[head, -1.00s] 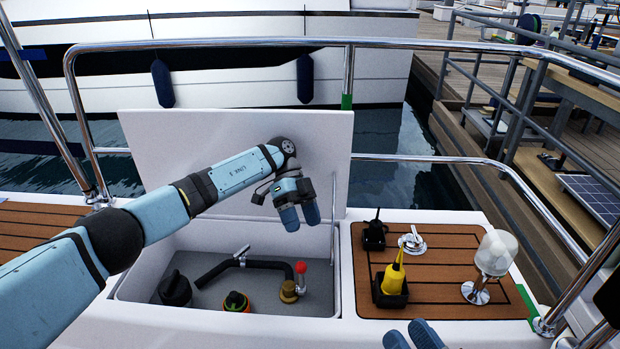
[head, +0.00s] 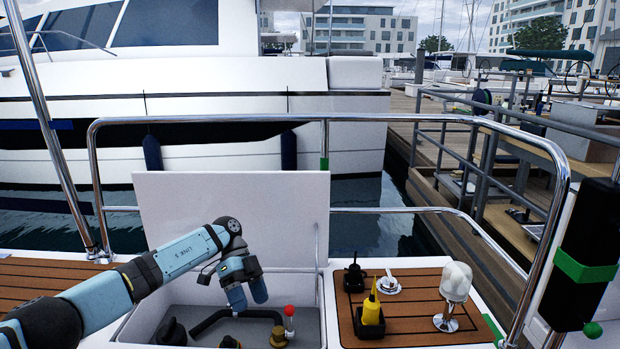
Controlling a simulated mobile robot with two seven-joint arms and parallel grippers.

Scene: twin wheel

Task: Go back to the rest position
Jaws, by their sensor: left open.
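My left gripper (head: 247,295) hangs over the open white locker, fingers pointing down, open and empty. My left arm reaches in from the lower left. Behind it the locker's white lid (head: 270,205) stands raised. In the locker are a black hose (head: 262,314), a brass valve with a red-knobbed lever (head: 290,318), and a dark round cap (head: 173,332), partly cut off by the bottom edge. My right gripper does not show.
On the teak panel (head: 410,308) at right stand a black handheld radio (head: 354,276), a metal deck fitting (head: 388,284), a yellow bottle in a black holder (head: 371,308) and a clear-domed lamp (head: 456,283). A steel rail (head: 440,119) crosses above.

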